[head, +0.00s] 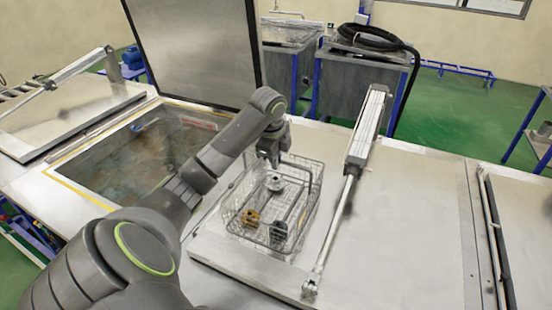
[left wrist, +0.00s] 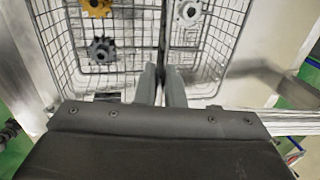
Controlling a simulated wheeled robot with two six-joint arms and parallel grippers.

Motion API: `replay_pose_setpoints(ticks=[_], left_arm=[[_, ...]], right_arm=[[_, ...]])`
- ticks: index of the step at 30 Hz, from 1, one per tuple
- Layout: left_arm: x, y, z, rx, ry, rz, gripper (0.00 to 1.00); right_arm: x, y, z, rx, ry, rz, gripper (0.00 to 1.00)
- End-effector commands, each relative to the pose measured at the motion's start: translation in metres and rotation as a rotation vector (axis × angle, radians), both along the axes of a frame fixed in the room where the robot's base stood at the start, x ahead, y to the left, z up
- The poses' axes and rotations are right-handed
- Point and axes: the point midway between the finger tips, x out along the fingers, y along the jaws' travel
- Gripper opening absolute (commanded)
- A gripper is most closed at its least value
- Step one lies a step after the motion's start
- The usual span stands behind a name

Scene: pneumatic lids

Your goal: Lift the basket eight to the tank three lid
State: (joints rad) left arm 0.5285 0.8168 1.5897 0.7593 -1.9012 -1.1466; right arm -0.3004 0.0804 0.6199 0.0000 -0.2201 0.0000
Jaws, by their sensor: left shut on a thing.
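The wire basket (head: 308,205) holds a few metal parts, among them a gold gear (head: 250,217), a dark grey gear (head: 279,230) and a pale flange (head: 274,182). My left gripper (head: 272,160) is shut on the basket at its far upper side. In the left wrist view the fingers (left wrist: 161,85) close on a dark bar over the basket (left wrist: 60,45). The basket is over the left part of a closed flat steel lid (head: 410,220); I cannot tell whether it touches the lid. My right gripper is not in view.
An open tank (head: 150,155) with murky liquid lies left of the basket, its raised lid (head: 195,45) behind. A pneumatic cylinder (head: 368,130) and its rod cross the closed lid just right of the basket. The lid's right part is clear.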

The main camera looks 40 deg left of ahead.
Motion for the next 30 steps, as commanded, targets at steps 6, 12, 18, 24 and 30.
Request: replay_pose_setpoints(ticks=[6,12,18,24,30], left_arm=[[0.000,0.000,-0.003,0.001,-0.001,-0.001,0.00],[0.000,0.000,-0.007,0.000,0.000,-0.001,0.00],[-0.001,0.000,-0.011,-0.002,0.003,-0.001,0.00],[-0.002,-0.001,-0.017,-0.005,0.008,0.000,0.00],[-0.002,-0.002,-0.020,-0.008,0.012,-0.001,0.00]], right_arm=[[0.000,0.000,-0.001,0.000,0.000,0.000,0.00],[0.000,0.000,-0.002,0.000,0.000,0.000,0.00],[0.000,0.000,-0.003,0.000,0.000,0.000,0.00],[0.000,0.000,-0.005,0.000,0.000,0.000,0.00],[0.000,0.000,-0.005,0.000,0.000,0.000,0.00]])
